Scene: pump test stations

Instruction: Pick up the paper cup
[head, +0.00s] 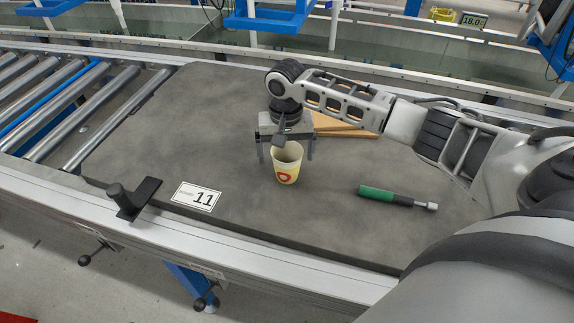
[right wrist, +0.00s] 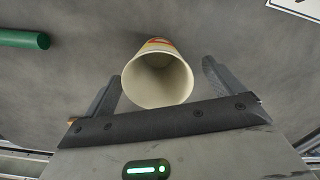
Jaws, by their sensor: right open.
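A paper cup (head: 286,163), pale yellow with a red mark, stands upright on the grey table mat (head: 140,140). It is open at the top and looks empty. My right gripper (head: 287,155) is open at the cup, with one finger on each side of it in the head view. In the right wrist view the cup (right wrist: 158,75) lies between the two fingers of the gripper (right wrist: 160,82), just beyond the palm, with gaps on both sides. My left gripper is not in view.
A green-handled tool (head: 390,196) lies right of the cup. A card marked 11 (head: 196,197) lies to the left, near a black clamp handle (head: 130,200). A wooden piece (head: 340,127) lies behind the gripper. Metal rollers (head: 80,115) adjoin the mat on the left.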

